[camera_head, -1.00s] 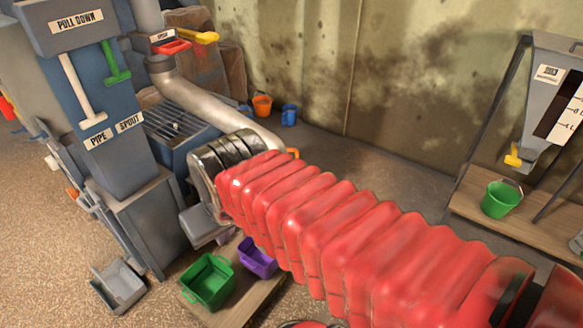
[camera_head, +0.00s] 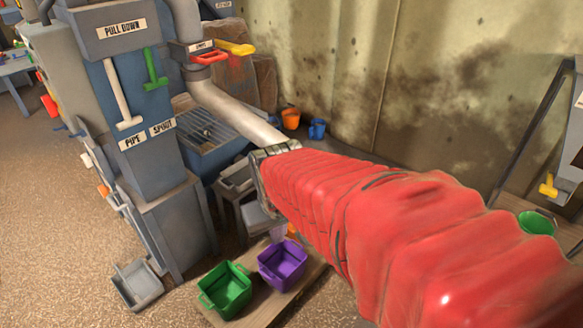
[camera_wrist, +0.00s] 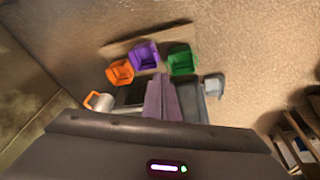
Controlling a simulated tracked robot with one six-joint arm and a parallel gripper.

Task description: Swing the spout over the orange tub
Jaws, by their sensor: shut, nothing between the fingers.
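The spout is a grey metal pipe (camera_head: 235,112) slanting down to the right from the machine; its lower end is hidden behind my arm in the head view. In the wrist view the spout's end (camera_wrist: 105,102) shows with an orange handle beside it. My gripper (camera_wrist: 161,82) is shut and empty, to the right of the spout's end. Its fingertips are hidden in the head view.
The machine's front has a white handle (camera_head: 118,95) marked PIPE and a green handle (camera_head: 153,70) marked SPOUT. A grey tub (camera_head: 138,283) stands on the floor at left. Small orange (camera_head: 291,119) and blue (camera_head: 317,129) buckets stand by the wall. Open floor lies at left.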

